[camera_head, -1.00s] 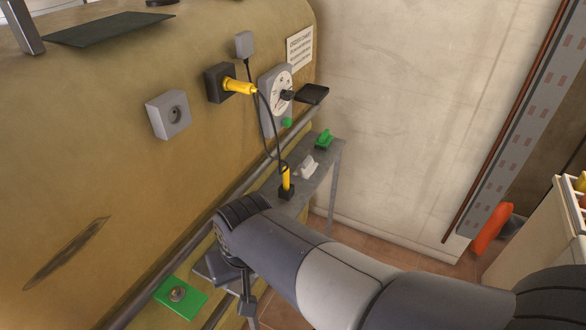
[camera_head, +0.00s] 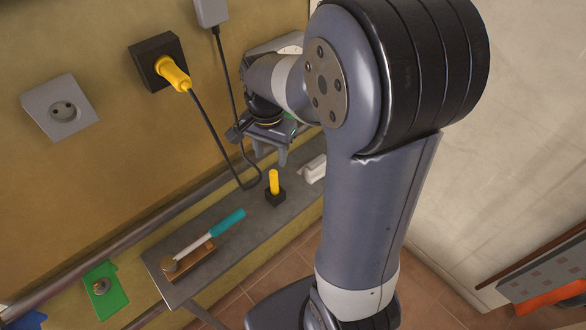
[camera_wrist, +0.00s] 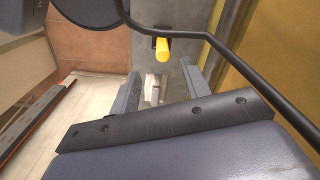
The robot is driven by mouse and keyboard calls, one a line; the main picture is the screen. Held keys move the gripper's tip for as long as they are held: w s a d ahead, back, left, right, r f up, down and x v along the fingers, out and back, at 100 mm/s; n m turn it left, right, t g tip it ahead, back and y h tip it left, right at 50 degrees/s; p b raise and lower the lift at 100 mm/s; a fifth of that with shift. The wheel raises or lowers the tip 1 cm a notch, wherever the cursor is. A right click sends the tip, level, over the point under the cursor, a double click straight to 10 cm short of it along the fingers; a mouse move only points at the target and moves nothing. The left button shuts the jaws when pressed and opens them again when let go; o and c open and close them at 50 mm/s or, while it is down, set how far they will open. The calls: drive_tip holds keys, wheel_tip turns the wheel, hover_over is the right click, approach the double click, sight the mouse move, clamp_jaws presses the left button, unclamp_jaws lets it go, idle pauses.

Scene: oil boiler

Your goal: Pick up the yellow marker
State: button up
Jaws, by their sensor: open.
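The yellow marker (camera_head: 273,181) stands upright in a small black holder (camera_head: 276,198) on a narrow grey metal shelf (camera_head: 236,247). My gripper (camera_head: 271,156) is open and empty, and its fingers point down over the shelf, just behind and above the marker. In the wrist view the marker (camera_wrist: 163,49) lies beyond the fingertips of my gripper (camera_wrist: 160,78), roughly in line with the gap between them. The fingers appear apart from it. The marker's lower part is largely hidden in the holder.
A black cable (camera_head: 209,135) hangs from the yellow plug (camera_head: 174,73) and crosses near the gripper; it also crosses the wrist view (camera_wrist: 205,38). A white object (camera_head: 314,170) lies right of the marker. A teal-handled tool (camera_head: 227,223) rests on a wooden block at left.

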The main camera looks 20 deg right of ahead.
sight(273, 181)
drive_tip(key=shift+w+d+f, duration=0.15)
drive_tip(key=shift+d+f, duration=0.05)
wheel_tip(273, 181, down, 12)
drive_tip(key=shift+a+r+p, duration=0.15)
drive_tip(key=shift+p, duration=0.55)
drive_tip(key=shift+c, duration=0.4)
clamp_jaws()
